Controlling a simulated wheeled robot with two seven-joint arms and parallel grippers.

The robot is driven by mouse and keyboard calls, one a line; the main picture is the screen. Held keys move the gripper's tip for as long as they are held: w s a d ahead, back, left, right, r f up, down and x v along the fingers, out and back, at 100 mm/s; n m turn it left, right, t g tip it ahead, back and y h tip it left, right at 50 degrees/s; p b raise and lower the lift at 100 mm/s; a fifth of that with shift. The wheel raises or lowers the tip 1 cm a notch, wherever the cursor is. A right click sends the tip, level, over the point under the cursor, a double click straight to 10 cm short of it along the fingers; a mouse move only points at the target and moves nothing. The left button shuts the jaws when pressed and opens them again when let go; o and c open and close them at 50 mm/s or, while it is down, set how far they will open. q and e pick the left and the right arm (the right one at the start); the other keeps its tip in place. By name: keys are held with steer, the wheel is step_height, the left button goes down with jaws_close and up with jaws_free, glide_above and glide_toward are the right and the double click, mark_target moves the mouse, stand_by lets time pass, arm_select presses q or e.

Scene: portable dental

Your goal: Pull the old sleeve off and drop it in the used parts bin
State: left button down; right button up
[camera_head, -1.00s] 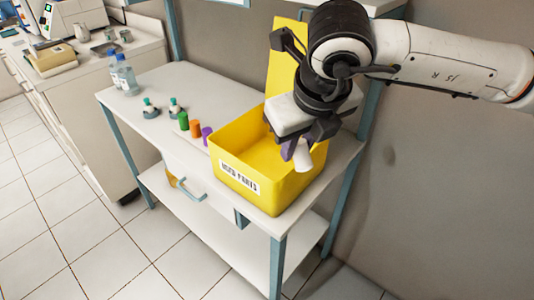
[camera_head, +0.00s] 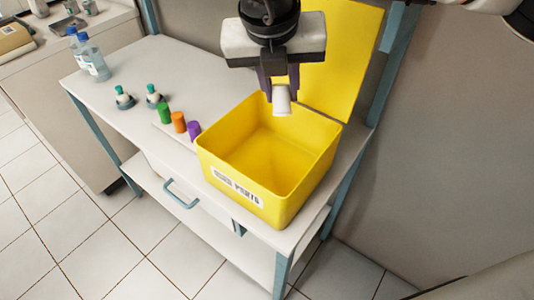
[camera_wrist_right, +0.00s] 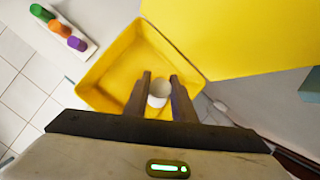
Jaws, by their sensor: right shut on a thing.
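My right gripper (camera_head: 280,88) is shut on a white sleeve (camera_head: 281,101) and holds it above the back part of the yellow used parts bin (camera_head: 230,170). The sleeve hangs below the fingertips, roughly upright and clear of the bin floor. In the right wrist view the sleeve (camera_wrist_right: 159,90) sits between the two fingers, with the bin (camera_wrist_right: 100,70) beneath it. The part of the bin that I can see inside is empty. My left gripper is not in view.
Green (camera_head: 163,112), orange (camera_head: 179,121) and purple (camera_head: 193,130) sleeves stand in a row left of the bin. Two small green-topped pieces (camera_head: 124,97) and clear bottles (camera_head: 95,62) stand farther left. A yellow panel (camera_head: 340,50) rises behind the bin.

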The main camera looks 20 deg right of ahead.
steer(key=shift+f, duration=1.1)
steer(key=o, duration=1.1)
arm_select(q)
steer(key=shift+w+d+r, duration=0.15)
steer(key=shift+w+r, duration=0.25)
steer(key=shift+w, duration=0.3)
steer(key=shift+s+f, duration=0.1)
arm_select(e)
steer(key=shift+a+r, duration=0.1)
steer(key=shift+r, duration=0.3)
steer(key=b+v, duration=0.1)
steer(key=v, duration=0.7)
steer(key=shift+s+r, duration=0.2)
steer(key=shift+r, duration=0.05)
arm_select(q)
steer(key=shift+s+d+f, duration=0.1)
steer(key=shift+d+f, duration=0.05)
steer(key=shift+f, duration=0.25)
arm_select(e)
steer(key=shift+s+a+r, duration=0.1)
steer(key=shift+s+r, duration=0.1)
steer(key=shift+r, duration=0.2)
